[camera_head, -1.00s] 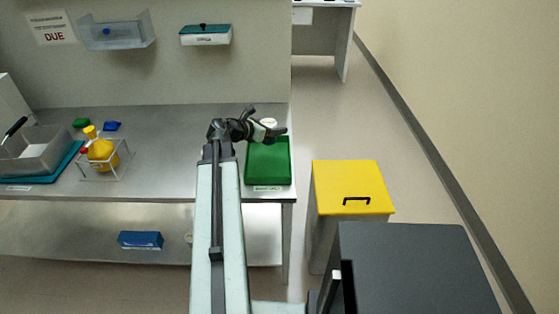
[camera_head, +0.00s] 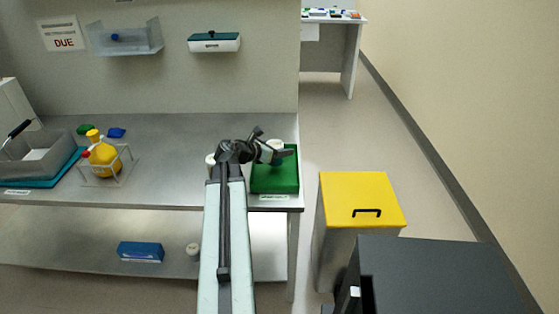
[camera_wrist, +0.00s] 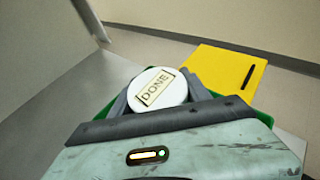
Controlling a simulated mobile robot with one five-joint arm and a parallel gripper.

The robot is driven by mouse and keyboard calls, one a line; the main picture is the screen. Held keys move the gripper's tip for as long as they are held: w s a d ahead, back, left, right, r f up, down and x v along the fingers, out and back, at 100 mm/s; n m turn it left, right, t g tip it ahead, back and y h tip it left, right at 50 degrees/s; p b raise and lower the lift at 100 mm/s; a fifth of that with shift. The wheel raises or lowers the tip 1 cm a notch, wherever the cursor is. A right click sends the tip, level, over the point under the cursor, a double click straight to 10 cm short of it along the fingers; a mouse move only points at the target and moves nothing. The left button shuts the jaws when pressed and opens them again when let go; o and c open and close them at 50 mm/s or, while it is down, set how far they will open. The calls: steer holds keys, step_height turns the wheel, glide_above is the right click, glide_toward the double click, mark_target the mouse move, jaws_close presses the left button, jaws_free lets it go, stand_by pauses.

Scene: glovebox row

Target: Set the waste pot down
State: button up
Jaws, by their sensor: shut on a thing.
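The waste pot (camera_wrist: 157,90) is white and round, with a lid marked DONE in the wrist view. My gripper (camera_wrist: 160,99) is shut on it, one finger on each side. In the head view the gripper (camera_head: 273,152) is over the back part of the green tray (camera_head: 275,181), at the bench's right end, and the pot's white top (camera_head: 275,144) shows beside the fingers. The pot's base is hidden, so I cannot tell whether it touches the tray.
A yellow-lidded bin (camera_head: 361,199) stands right of the bench (camera_head: 165,180). A rack with a yellow flask (camera_head: 102,154) and a grey basin (camera_head: 45,155) are on the left. A white object (camera_head: 210,160) shows left of my arm. A white jar (camera_head: 193,249) is on the lower shelf.

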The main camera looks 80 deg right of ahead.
step_height(320, 180, down, 4)
steer(key=b, duration=0.3)
steer(key=shift+r, duration=0.3)
steer(key=shift+f, duration=0.25)
steer(key=o, duration=1.5)
steer(key=shift+r, duration=0.1)
steer(key=shift+r, duration=0.1)
